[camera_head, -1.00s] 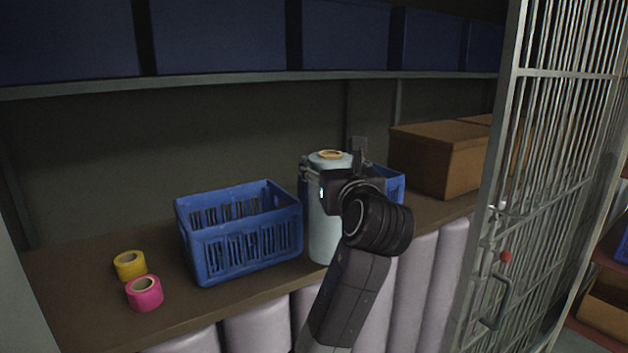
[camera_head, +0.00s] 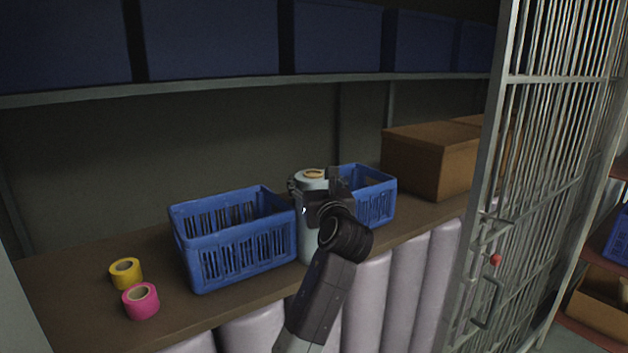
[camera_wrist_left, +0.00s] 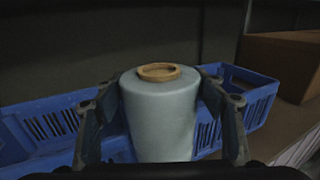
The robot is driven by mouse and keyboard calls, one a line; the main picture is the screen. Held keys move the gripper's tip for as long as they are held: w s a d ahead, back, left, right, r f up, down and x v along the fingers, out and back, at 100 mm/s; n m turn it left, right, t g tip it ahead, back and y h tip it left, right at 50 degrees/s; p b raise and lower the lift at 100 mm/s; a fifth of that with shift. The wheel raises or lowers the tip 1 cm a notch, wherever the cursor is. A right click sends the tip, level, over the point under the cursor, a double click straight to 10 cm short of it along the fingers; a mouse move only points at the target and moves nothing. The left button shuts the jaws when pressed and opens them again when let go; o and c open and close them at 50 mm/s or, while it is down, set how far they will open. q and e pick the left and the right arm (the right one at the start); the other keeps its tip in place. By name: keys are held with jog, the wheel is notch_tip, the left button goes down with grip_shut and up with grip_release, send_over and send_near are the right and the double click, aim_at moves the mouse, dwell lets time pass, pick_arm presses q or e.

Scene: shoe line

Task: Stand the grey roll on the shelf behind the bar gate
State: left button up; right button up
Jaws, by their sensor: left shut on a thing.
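The grey roll (camera_head: 305,240) is pale grey-blue with a tan core ring on top. It stands upright at the shelf (camera_head: 75,249), between two blue crates; my arm hides part of it and its base is hard to see. My left gripper (camera_head: 309,187) is shut on the roll, with a finger on each side of it in the left wrist view (camera_wrist_left: 160,115). The bar gate (camera_head: 545,170) stands at the right, with a red knob and a handle. My right gripper is not in view.
A blue crate (camera_head: 240,255) stands left of the roll and another blue crate (camera_head: 377,200) right of it. A yellow tape roll (camera_head: 126,281) and a pink one (camera_head: 141,309) lie at the left. A brown box (camera_head: 425,165) stands further right. Pale rolls (camera_head: 365,300) stand below the shelf edge.

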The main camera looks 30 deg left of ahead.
pick_arm(q)
jog(key=shift+d+r, duration=0.15)
jog(key=o, duration=2.1)
jog(key=shift+f, duration=0.2)
jog(key=shift+r, duration=0.15)
jog(key=b+v, duration=0.3)
jog(key=v, duration=0.9)
